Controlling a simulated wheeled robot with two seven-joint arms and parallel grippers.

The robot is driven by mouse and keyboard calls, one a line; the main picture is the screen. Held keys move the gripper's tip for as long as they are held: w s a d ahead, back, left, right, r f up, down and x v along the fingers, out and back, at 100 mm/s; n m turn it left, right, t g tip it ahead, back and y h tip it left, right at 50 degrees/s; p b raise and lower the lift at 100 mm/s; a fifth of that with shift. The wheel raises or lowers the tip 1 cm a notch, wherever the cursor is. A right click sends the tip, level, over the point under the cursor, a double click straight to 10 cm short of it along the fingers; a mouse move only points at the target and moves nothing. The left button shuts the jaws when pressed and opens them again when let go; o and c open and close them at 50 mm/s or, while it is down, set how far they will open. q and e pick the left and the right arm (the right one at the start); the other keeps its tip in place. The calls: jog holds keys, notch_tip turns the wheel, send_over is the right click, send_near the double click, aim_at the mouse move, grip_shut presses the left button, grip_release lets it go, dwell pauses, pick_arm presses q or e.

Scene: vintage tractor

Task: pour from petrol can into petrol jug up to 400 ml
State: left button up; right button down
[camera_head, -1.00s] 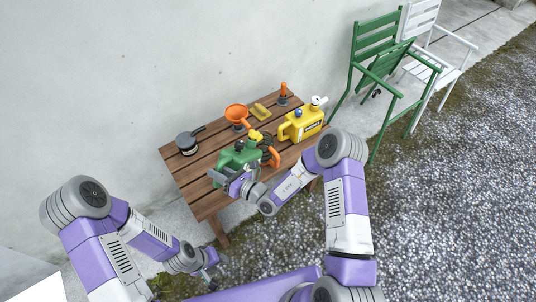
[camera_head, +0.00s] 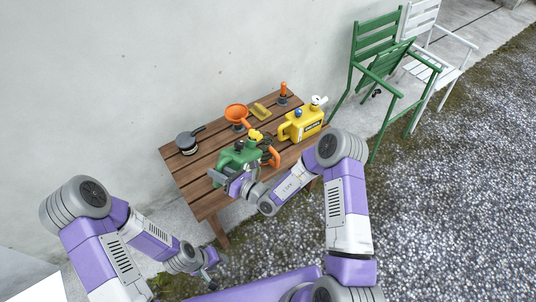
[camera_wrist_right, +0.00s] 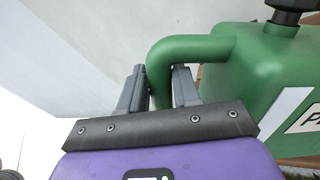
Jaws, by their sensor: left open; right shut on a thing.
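The green petrol can (camera_head: 236,157) is at the near edge of the wooden table, with a yellow spout at its top right. In the right wrist view the can (camera_wrist_right: 262,75) fills the right side, with part of a white label. My right gripper (camera_wrist_right: 160,85) is shut on the can's green handle, one finger on each side. It also shows at the can's left in the head view (camera_head: 222,178). An orange-handled vessel (camera_head: 272,157), which may be the petrol jug, stands right behind the can and is partly hidden. My left gripper (camera_head: 210,262) is open and empty, low beside the table.
A yellow can (camera_head: 302,124) stands at the table's right end. An orange funnel (camera_head: 237,113), a yellow item (camera_head: 261,112), an orange-topped tool (camera_head: 283,95) and a dark pot (camera_head: 187,143) are along the back. The table's left front (camera_head: 199,192) is bare. A green chair (camera_head: 377,75) stands right.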

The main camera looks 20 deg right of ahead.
aim_at(222, 163)
jog(key=shift+w+r, duration=0.1)
jog(key=shift+r, duration=0.2)
jog(key=shift+w+d+r+p, duration=0.1)
jog(key=shift+r+p, duration=0.25)
jog(key=shift+p, duration=0.15)
jog(key=shift+w+d+r+m+p, duration=0.2)
jog(key=shift+r+m+p, duration=0.3)
jog(key=shift+r+p, duration=0.2)
dwell(1.9)
jog(key=shift+w+d+r+m+p, duration=0.15)
jog(key=shift+r+m+p, duration=0.15)
jog(key=shift+r+p, duration=0.15)
jog(key=shift+d+r+m+p, duration=0.1)
jog(key=shift+m+p, duration=0.2)
jog(key=shift+p, duration=0.1)
dwell(3.8)
